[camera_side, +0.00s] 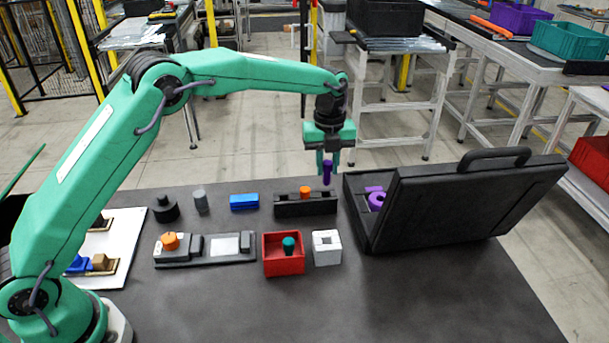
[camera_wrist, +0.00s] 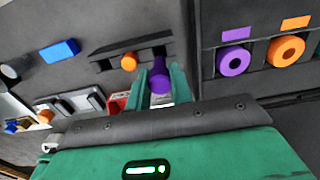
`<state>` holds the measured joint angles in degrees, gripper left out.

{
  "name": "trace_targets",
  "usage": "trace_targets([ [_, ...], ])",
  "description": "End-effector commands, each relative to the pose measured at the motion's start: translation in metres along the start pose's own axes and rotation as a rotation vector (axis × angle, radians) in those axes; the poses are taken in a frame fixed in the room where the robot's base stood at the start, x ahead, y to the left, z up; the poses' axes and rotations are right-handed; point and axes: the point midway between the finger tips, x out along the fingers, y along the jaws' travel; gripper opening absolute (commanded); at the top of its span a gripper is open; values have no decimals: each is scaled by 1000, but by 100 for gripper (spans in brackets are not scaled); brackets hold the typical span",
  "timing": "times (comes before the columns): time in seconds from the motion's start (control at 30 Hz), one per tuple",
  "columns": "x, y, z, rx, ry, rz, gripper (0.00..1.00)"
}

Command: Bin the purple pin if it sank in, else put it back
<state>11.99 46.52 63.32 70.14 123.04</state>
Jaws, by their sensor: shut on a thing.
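The purple pin (camera_side: 327,176) is held upright between the fingers of my gripper (camera_side: 327,166), in the air above the back edge of the table. In the wrist view the pin (camera_wrist: 160,77) shows between the two green fingers of my gripper (camera_wrist: 160,86). Below and slightly left of it, a black rack (camera_side: 290,211) holds an orange pin (camera_side: 305,190). A red open bin (camera_side: 284,269) in front holds a teal pin (camera_side: 289,243). A white block (camera_side: 327,258) with a square opening stands right of the bin. Whether the opening is a test hole, I cannot tell.
An open black case (camera_side: 440,213) with a purple ring (camera_side: 376,202) stands close on the right. A blue block (camera_side: 244,202), grey cylinder (camera_side: 200,201) and black weight (camera_side: 165,211) stand left. A fixture with an orange knob (camera_side: 170,241) lies in front. The front table is clear.

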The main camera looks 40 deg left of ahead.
Motion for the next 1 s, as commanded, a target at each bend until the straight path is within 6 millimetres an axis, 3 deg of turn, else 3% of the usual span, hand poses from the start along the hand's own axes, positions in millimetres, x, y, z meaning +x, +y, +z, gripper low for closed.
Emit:
trace_targets([
  [0.4, 19, 0, 0, 0, 0, 0, 0],
  [1.0, 21, 0, 0, 0, 0, 0, 0],
])
